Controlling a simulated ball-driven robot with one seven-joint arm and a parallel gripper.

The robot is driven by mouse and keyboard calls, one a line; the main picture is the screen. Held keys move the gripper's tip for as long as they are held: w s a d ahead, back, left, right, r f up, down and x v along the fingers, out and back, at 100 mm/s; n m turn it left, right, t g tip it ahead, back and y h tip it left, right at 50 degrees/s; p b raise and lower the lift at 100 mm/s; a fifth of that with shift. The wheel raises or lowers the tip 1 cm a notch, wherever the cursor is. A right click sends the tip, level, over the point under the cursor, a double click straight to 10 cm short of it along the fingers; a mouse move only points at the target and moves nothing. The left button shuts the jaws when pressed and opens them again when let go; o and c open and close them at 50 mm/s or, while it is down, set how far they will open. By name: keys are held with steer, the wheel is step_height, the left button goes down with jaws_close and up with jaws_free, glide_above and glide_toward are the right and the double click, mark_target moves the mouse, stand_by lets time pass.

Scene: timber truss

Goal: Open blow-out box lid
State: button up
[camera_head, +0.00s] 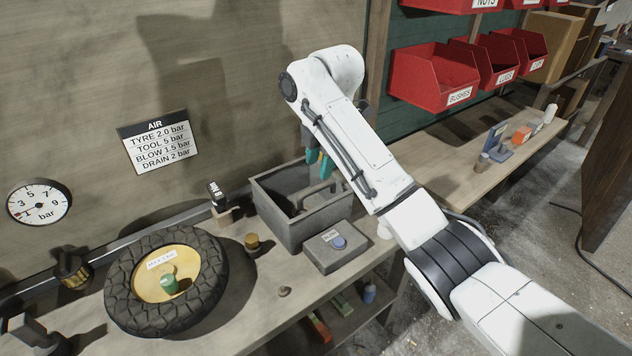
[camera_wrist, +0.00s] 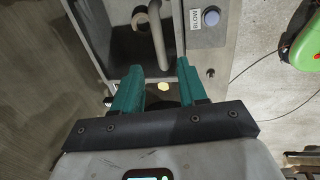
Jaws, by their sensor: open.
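The grey blow-out box (camera_head: 330,211) stands on the bench against the wall. Its top looks open onto a dark interior, and I cannot make out a separate lid for sure. A grey bent bar handle (camera_wrist: 156,40) rises in or over the box in the wrist view; it shows less clearly in the head view (camera_head: 299,197). My gripper (camera_wrist: 160,82) has teal fingers, apart and empty, near the box's edge below the handle in the wrist view. In the head view my gripper (camera_head: 318,162) hangs above the box's back part, partly hidden by my arm.
A grey button box (camera_head: 327,257) with a blue button (camera_head: 339,242) adjoins the box; its label reads BLOW in the wrist view (camera_wrist: 196,20). Red bins (camera_head: 428,78) hang at upper right.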

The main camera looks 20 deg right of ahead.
mark_target(315, 188)
steer(key=f, duration=0.2)
steer(key=w+f, duration=0.1)
steer(key=f, duration=0.4)
steer(key=shift+w+a, duration=0.15)
steer(key=shift+a, duration=0.1)
jaws_close()
stand_by(0.4)
